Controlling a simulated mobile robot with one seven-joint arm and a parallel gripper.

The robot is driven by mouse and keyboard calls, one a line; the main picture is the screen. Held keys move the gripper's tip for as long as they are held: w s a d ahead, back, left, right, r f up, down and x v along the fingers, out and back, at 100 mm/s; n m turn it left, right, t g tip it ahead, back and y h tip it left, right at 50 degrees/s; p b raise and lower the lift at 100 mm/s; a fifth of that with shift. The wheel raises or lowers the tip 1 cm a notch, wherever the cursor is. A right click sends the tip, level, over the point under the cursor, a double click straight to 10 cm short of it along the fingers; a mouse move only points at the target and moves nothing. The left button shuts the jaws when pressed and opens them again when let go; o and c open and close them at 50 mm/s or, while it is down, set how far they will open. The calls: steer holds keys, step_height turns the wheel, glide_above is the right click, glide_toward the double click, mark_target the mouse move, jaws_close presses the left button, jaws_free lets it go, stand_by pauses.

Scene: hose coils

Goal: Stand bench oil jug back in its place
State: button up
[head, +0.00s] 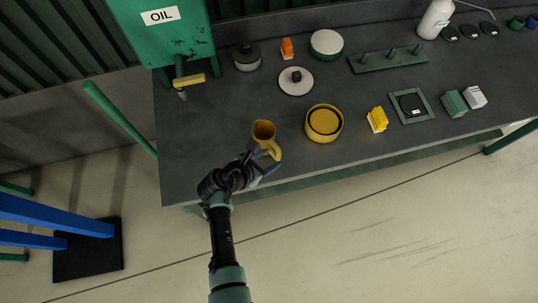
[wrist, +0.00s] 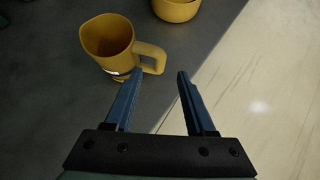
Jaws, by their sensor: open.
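The mustard-yellow oil jug (head: 264,131) stands upright near the front left edge of the dark bench. Its open mouth and handle show in the wrist view (wrist: 107,38), with the handle towards my gripper. My gripper (head: 263,163) is open and empty at the bench's front edge, close beside the jug. In the wrist view the fingers (wrist: 160,72) point at the handle, whose outer end is just beyond the left fingertip. Whether that finger touches the handle I cannot tell. A green square frame with a black round pad (head: 421,117) lies to the right; no place is marked for the jug.
A yellow round pot (head: 324,123) stands right of the jug, with a yellow block (head: 377,119) beyond it. A round lid (head: 296,81) and a grey pot (head: 247,57) are behind.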

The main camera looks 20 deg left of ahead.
steer(key=shift+s+a+r, duration=0.1)
steer(key=shift+s+r, duration=0.15)
steer(key=shift+r, duration=0.05)
stand_by(0.5)
steer(key=v, duration=1.3)
steer(key=shift+p, duration=0.35)
steer(key=shift+f, duration=0.1)
